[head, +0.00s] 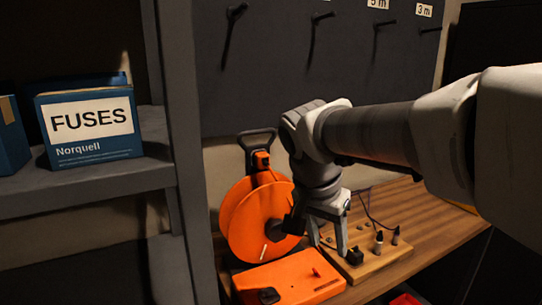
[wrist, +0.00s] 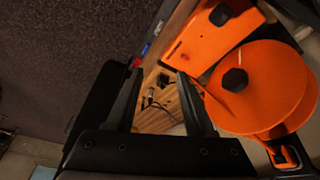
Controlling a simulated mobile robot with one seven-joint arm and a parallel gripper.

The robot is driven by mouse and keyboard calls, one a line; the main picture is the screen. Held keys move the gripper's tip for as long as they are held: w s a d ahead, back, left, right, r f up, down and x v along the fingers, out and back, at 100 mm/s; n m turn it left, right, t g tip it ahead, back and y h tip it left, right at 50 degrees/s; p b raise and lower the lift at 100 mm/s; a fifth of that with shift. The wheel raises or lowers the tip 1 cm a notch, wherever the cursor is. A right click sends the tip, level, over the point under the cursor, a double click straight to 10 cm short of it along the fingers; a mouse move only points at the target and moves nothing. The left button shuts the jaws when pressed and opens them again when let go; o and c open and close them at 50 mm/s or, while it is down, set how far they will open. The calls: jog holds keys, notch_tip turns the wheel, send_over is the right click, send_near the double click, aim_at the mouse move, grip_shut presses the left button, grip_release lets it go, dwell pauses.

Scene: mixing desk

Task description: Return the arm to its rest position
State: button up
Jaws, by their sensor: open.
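My gripper (head: 328,238) is at the end of my arm, which reaches in from the right. Its fingers point down and stand apart, with nothing seen between them. It is over the wooden board (head: 372,266), just right of the orange cable reel (head: 243,222). In the wrist view my gripper (wrist: 160,76) shows two spread dark fingers, with the board and small dark plugs visible beyond the gap. The reel (wrist: 265,85) lies to the right of the fingers there. Whether a fingertip touches the board or a plug I cannot tell.
An orange flat box (head: 290,280) lies in front of the reel. Dark plugs (head: 379,243) and thin cables stand on the board. A grey shelf (head: 90,187) with a blue fuses box (head: 90,122) is at left. Labelled hooks (head: 233,15) line the back panel. Bare desk (head: 440,225) shows at right.

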jog(key=s+d+r+n+t+y+p, duration=0.1)
jog(key=s+d+n+p, duration=0.1)
jog(key=s, duration=0.5)
jog(key=s+d+r+n+t+y+p, duration=0.1)
jog(key=s+d+r+n+p, duration=0.1)
jog(key=s+n, duration=0.3)
jog(key=shift+s+n+t+y+p, duration=0.35)
jog(key=shift+s+p, duration=0.5)
jog(key=shift+s, duration=0.4)
